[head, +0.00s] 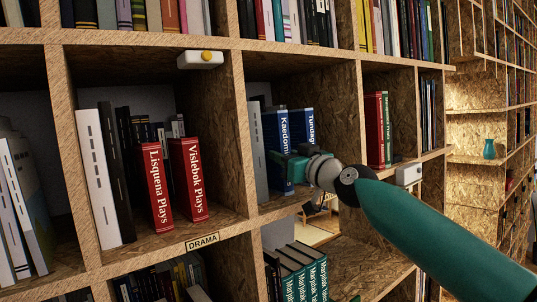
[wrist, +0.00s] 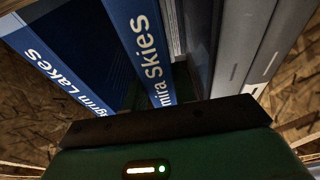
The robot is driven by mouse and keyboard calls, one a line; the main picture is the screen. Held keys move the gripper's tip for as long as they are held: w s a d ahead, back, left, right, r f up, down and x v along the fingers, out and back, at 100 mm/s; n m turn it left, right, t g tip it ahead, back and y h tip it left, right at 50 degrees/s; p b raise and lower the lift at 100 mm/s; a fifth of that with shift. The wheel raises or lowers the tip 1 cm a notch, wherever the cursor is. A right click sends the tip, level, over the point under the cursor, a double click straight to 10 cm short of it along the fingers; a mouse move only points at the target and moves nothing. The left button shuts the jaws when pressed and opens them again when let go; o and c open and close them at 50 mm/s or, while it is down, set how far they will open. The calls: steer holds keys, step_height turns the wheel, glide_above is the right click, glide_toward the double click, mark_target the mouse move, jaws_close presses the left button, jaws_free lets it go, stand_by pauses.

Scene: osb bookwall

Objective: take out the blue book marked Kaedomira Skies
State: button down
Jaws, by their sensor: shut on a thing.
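The blue Kaedomira Skies book (head: 282,130) stands upright in the middle compartment; my gripper covers the middle of its spine in the head view. In the wrist view its spine (wrist: 142,45) shows "mira Skies", running down to my gripper. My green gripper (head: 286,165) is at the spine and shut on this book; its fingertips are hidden. A second blue book, Tundagrim Lakes (head: 308,124), stands just right of it. In the wrist view Tundagrim Lakes (wrist: 70,60) is on the left, with a gap between the two spines near my gripper.
Grey books (head: 258,150) stand left of the blue book. A wooden divider (head: 240,135) separates them from red play books (head: 190,175). Green books (head: 305,270) stand below. A red book (head: 374,130) stands in the compartment to the right. Small white boxes (head: 200,59) are fixed to the shelf edges.

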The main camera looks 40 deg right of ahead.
steer(key=shift+r+v, duration=0.15)
steer(key=shift+v, duration=0.5)
steer(key=shift+r+v, duration=0.1)
steer(key=shift+v, duration=0.6)
steer(key=c, duration=1)
jaws_free()
steer(key=shift+c, duration=0.2)
steer(key=shift+f, duration=0.1)
steer(key=shift+c, duration=0.6)
steer(key=shift+x, duration=1)
steer(key=shift+f, duration=0.1)
